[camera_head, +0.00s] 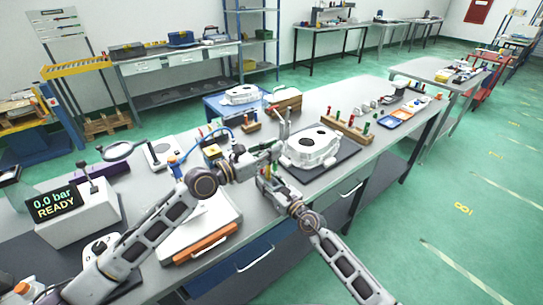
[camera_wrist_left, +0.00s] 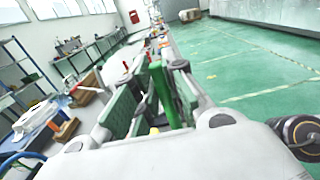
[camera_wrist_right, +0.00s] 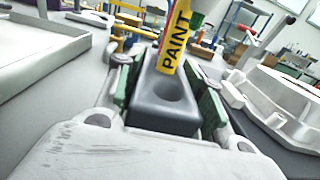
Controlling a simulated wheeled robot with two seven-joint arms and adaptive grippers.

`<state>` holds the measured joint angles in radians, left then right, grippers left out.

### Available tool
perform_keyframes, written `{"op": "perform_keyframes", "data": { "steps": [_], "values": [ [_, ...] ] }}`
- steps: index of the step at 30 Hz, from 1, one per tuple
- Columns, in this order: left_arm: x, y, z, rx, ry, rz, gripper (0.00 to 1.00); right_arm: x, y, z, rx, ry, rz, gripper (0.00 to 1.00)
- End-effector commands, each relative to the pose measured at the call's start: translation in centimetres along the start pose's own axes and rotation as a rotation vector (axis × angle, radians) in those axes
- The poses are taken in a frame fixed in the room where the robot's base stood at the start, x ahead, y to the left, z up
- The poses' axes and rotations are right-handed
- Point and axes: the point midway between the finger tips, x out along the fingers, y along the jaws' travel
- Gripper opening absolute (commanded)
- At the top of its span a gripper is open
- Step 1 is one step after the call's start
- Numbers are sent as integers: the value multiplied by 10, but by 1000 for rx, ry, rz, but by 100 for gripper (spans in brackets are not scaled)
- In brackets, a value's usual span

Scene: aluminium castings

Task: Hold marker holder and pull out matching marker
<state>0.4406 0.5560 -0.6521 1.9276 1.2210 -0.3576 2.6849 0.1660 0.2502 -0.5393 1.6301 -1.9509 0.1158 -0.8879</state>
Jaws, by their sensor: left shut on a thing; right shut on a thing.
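The marker holder (camera_wrist_right: 160,112) is a dark grey block with an empty round hole facing the right wrist camera. My right gripper (camera_wrist_right: 172,100) is shut on its sides; in the head view this gripper (camera_head: 266,181) is low at the table's front edge. The yellow paint marker (camera_wrist_right: 172,45) stands slightly tilted at the holder's far part. I cannot tell whether its lower end is in a hole or above it. My left gripper (camera_wrist_left: 155,100) is shut on the marker, whose green part (camera_wrist_left: 159,85) shows between the fingers, with yellow below. In the head view it is just above the right one (camera_head: 274,150).
A white casting (camera_head: 312,147) lies on a dark mat right of the grippers. A wooden rack (camera_head: 346,127) with coloured handles stands behind it. A white tray with an orange front edge (camera_head: 206,243) lies front left. A pressure display box (camera_head: 75,215) stands further left.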

Motion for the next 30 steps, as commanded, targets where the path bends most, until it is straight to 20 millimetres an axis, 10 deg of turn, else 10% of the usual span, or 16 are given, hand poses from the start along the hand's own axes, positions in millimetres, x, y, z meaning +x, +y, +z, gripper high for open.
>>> {"op": "perform_keyframes", "data": {
  "steps": [14,15,21,30],
  "values": [
    [0,0,2,0,0,0,0,0,0,0,0,0,0,12],
    [0,0,2,0,0,0,0,0,0,0,0,0,0,39],
    [0,0,2,0,0,0,0,0,0,0,0,0,0,63],
    [0,0,2,1,0,0,0,0,0,0,0,0,0,63]
  ]
}}
